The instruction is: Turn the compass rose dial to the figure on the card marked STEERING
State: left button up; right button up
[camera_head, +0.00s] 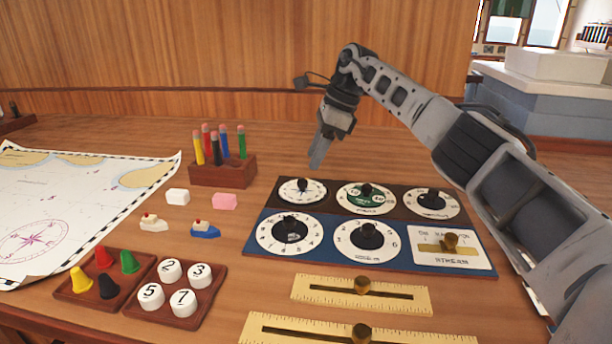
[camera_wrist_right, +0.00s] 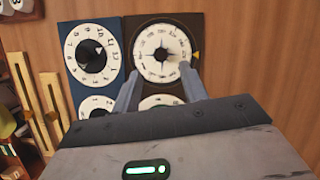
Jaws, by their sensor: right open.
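The compass rose dial (camera_head: 303,190) is a white dial with a dark knob, at the back left of the dark brown panel. In the right wrist view the compass rose dial (camera_wrist_right: 162,53) shows its star pattern and a yellow mark beside its rim. My right gripper (camera_head: 317,164) points down just behind and above this dial, apart from it as far as I can tell. In the wrist view its two fingers (camera_wrist_right: 160,80) are spread and empty, over the dial's near edge. No card with readable STEERING lettering shows. My left gripper is not in view.
The brown panel also has a green-centred dial (camera_head: 366,198) and another white dial (camera_head: 431,203). The blue panel (camera_head: 395,264) has two dials and a lettered slider plate. Brass sliders (camera_head: 361,294), numbered pieces, coloured cones, small boats, a pen block (camera_head: 222,175) and a chart surround them.

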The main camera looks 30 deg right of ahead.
aim_at(302, 181)
jog(key=x, duration=0.5)
jog(key=shift+w+f, duration=0.15)
jog(key=shift+f, duration=0.15)
grip_shut()
